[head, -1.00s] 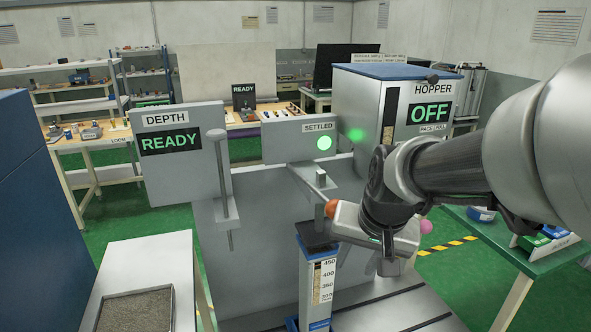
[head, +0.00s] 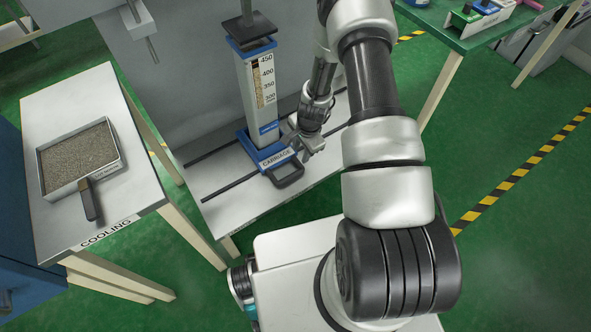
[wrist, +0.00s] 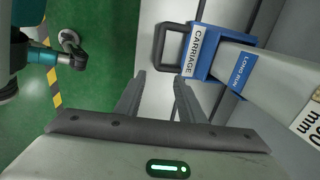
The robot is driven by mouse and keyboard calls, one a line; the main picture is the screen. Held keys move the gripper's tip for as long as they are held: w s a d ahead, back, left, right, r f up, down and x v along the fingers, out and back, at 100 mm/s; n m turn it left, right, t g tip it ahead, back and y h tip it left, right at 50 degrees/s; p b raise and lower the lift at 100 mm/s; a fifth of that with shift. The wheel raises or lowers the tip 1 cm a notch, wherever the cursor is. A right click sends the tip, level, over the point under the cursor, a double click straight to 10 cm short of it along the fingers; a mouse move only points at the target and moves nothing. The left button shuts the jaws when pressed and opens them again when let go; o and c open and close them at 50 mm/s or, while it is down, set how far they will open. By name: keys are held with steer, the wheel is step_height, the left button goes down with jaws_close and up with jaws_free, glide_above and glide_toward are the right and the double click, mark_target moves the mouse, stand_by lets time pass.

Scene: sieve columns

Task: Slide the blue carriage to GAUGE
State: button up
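The blue carriage (head: 264,154) has a white CARRIAGE label and a dark loop handle (head: 288,174) on its front. It sits on a grey bench (head: 225,200) with dark slots, carrying an upright clear-scaled column (head: 258,95). A dark plate is at the column's top. In the wrist view the carriage (wrist: 205,52) and its handle (wrist: 168,45) lie just beyond my fingertips. My gripper (wrist: 159,76) is open with nothing between its fingers. In the head view my gripper (head: 299,146) is beside the handle; contact cannot be told. No GAUGE sign is in view.
A white COOLING table (head: 60,215) with a sieve tray of grains (head: 118,160) stands left of the bench. A green table (head: 450,35) stands at the back right. Green floor (head: 500,200) with striped tape is clear at the right.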

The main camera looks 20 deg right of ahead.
mark_target(296, 173)
steer(key=w+f+b, duration=0.1)
steer(key=f, duration=0.4)
steer(key=w+f+b, duration=0.1)
steer(key=f, duration=0.5)
steer(key=a+f+b, duration=0.1)
steer(key=f+b, duration=0.1)
steer(key=f, duration=0.4)
steer(key=shift+w+f, duration=0.25)
steer(key=shift+w, duration=0.15)
steer(key=shift+c, duration=0.5)
jaws_close()
